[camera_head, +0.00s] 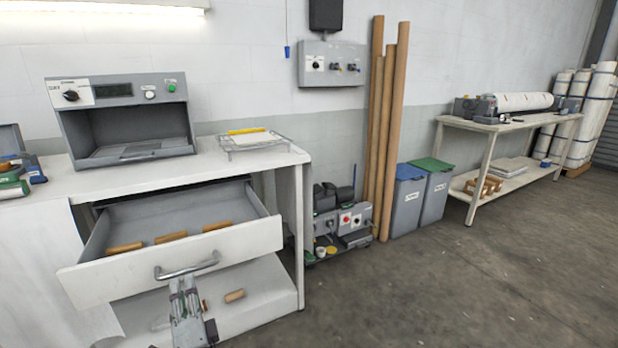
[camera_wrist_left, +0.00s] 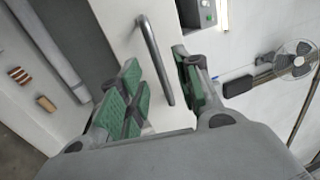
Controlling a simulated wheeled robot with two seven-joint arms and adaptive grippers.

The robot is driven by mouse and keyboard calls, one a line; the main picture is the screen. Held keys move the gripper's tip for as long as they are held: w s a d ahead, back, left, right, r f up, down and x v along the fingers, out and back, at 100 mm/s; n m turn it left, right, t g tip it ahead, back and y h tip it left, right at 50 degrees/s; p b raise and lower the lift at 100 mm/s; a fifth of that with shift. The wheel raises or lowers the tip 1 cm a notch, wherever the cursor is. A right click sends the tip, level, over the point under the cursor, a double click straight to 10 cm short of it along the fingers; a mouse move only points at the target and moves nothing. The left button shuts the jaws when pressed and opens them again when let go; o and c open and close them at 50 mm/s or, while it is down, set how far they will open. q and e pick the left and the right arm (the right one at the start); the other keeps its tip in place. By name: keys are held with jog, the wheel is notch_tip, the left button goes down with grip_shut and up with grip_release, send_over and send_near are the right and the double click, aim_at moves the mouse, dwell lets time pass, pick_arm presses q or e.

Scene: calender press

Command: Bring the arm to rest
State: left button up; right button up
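My left gripper (camera_head: 183,290) is just in front of and below the metal handle (camera_head: 187,266) of the white drawer (camera_head: 170,255). In the left wrist view, the green-padded fingers of my left gripper (camera_wrist_left: 160,88) are spread apart. The bar handle (camera_wrist_left: 155,60) shows in the gap between them and beyond, and neither finger appears closed on it. The drawer is pulled out, with three tan rolls (camera_head: 171,237) lying inside. My right gripper is not in view.
A grey machine (camera_head: 125,150) and a wire rack (camera_head: 252,140) stand on the white bench (camera_head: 215,162). Grey equipment (camera_head: 340,220) and two bins (camera_head: 408,205) stand to the right. The floor at right is clear.

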aim_at(191, 271)
pick_arm(q)
jog(key=shift+w+a+r, duration=0.1)
jog(key=shift+w+a, duration=0.05)
jog(key=shift+w, duration=1)
jog(key=shift+w+a+r, duration=0.1)
jog(key=shift+w, duration=1)
jog(key=shift+s+a, duration=0.15)
jog(key=shift+a, duration=0.1)
